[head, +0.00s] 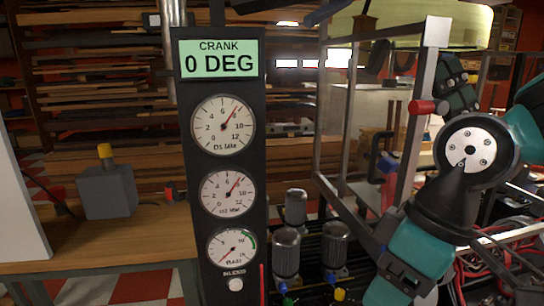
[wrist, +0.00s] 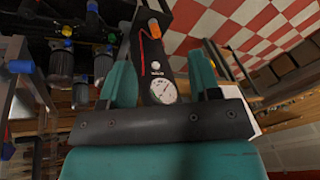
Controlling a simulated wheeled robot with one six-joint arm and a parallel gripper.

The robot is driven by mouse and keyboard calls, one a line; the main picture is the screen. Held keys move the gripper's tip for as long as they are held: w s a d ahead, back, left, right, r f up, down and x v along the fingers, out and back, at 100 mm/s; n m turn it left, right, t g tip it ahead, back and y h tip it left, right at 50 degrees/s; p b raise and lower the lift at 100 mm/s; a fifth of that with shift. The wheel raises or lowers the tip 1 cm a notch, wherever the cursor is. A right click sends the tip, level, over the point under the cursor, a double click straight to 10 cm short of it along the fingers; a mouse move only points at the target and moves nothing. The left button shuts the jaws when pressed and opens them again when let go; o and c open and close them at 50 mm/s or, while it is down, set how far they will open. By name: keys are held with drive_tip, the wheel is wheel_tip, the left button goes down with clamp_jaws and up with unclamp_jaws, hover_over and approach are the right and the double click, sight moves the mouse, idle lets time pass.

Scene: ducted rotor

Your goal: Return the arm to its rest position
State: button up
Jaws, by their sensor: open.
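My arm (head: 422,235), teal and black with a pale round joint cap, is folded up at the right of the head view. My gripper (wrist: 160,68) shows in the wrist view as two teal fingers standing wide apart, open, with nothing between them. The dark gauge panel (wrist: 151,55) appears beyond the gap between the fingers, at a distance. I cannot make out the fingertips clearly in the head view.
The gauge panel (head: 232,165) stands mid-view; its display (head: 218,60) reads CRANK 0 DEG. Several grey cylinders (head: 287,252) stand right of it. A metal-framed clear enclosure (head: 425,110) with a red handle (head: 428,106) is close beside my arm. A grey box (head: 106,190) sits on a wooden bench (head: 150,235).

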drive_tip(key=s+d+m, duration=0.1)
drive_tip(key=s+m, duration=0.2)
drive_tip(key=s, duration=0.3)
wheel_tip(320, 180, up, 21)
drive_tip(key=p, duration=2.1)
drive_tip(key=shift+w+y, duration=0.3)
drive_tip(key=shift+w, duration=0.1)
drive_tip(key=shift+f, duration=0.1)
